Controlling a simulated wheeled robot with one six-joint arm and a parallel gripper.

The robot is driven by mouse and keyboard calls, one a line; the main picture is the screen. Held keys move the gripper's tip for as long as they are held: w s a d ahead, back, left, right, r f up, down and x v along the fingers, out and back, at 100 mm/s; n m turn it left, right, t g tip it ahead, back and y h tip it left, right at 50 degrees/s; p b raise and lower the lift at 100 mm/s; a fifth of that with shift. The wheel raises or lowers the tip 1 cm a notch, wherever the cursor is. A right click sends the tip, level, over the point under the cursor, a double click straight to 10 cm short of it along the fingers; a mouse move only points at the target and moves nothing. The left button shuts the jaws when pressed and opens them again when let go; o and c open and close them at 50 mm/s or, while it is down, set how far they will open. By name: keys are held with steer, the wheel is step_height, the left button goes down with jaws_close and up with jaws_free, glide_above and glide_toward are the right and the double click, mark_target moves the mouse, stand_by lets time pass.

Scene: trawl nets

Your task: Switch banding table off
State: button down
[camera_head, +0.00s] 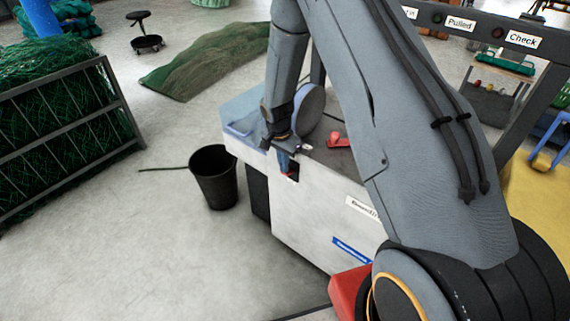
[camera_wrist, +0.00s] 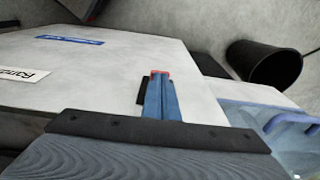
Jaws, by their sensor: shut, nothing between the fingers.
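The banding table (camera_head: 310,215) is a white cabinet with a dark top. It carries a white label (camera_head: 362,208), only partly readable, and a blue label (camera_head: 352,250). In the wrist view its white face (camera_wrist: 110,70) fills the middle. A small black patch (camera_head: 293,178), possibly the switch or its plate, sits high on the front face, and a black piece also shows beside the fingers in the wrist view (camera_wrist: 141,97). My gripper (camera_head: 286,172), with blue fingers and red tips (camera_wrist: 160,73), is shut and empty, close to that patch. Contact and switch position cannot be told.
A black bucket (camera_head: 214,180) stands on the floor left of the table. A blue tray (camera_head: 240,112) adjoins the table's far left end. A red item (camera_head: 338,139) lies on top.

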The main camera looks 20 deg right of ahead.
steer(key=shift+s+a+f+b, duration=0.15)
steer(key=shift+a+f+b, duration=0.15)
steer(key=shift+b, duration=0.2)
steer(key=f+b, duration=0.1)
steer(key=b, duration=0.1)
steer(key=s+a+f+b, duration=0.1)
steer(key=b, duration=0.1)
steer(key=shift+s+a+f, duration=0.1)
steer(key=shift+a+f, duration=0.15)
steer(key=shift+f, duration=0.1)
steer(key=shift+d+r, duration=0.1)
steer(key=shift+w+d+r, duration=0.3)
steer(key=shift+w+d, duration=0.1)
steer(key=shift+d, duration=0.1)
